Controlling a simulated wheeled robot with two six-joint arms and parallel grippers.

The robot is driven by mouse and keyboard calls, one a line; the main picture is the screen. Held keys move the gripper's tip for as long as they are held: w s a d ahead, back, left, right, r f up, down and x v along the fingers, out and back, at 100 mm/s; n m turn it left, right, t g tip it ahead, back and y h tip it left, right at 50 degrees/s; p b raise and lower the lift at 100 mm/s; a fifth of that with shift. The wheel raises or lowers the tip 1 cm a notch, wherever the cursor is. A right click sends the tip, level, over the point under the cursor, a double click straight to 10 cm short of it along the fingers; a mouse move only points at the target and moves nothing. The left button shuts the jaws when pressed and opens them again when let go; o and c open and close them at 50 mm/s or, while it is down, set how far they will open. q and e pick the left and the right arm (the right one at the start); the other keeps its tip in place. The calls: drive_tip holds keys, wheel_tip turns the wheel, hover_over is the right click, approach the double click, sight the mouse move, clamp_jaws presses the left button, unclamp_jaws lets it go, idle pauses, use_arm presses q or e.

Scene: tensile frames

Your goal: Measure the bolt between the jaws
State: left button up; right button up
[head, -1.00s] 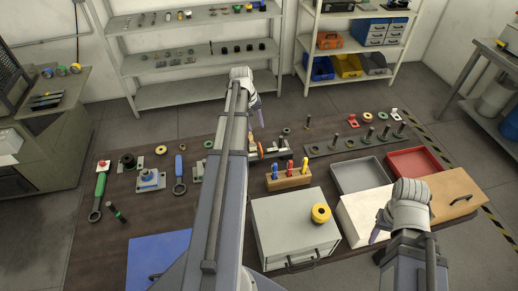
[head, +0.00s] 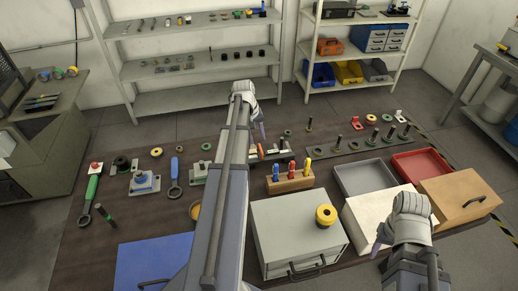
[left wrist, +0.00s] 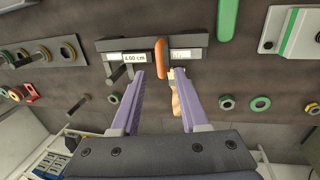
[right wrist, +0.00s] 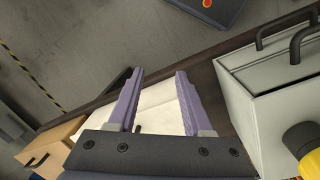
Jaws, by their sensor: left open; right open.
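The measuring gauge is a dark bar (left wrist: 112,46) with an upright orange handle (left wrist: 161,57) and a readout showing 4.00 cm. In the head view the gauge (head: 281,154) lies mid-table, partly hidden by my left arm. My left gripper (left wrist: 158,73) is open, its fingertips close to the gauge on either side of the orange handle; I cannot tell whether they touch it. I see no bolt clearly between the gauge's jaws. A loose bolt (head: 309,124) stands at the back of the table, and several bolts (head: 388,133) stand on a dark strip. My right gripper (right wrist: 158,75) is open and empty.
A wooden block with screwdrivers (head: 289,182) stands in front of the gauge. A grey cabinet (head: 297,232), white box (head: 372,212), grey tray (head: 364,180), red tray (head: 421,164) and wooden box (head: 460,200) crowd the right. Nuts (left wrist: 260,103) lie near the gauge.

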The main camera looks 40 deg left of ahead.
sight(260, 148)
use_arm(q)
drive_tip(key=f+b, duration=0.2)
drive_tip(key=f, duration=0.1)
drive_tip(key=f+b, duration=0.1)
drive_tip(key=shift+w+d+f, duration=0.2)
drive_tip(key=shift+w+d, duration=0.05)
drive_tip(key=shift+w, duration=0.1)
clamp_jaws()
idle(0.3)
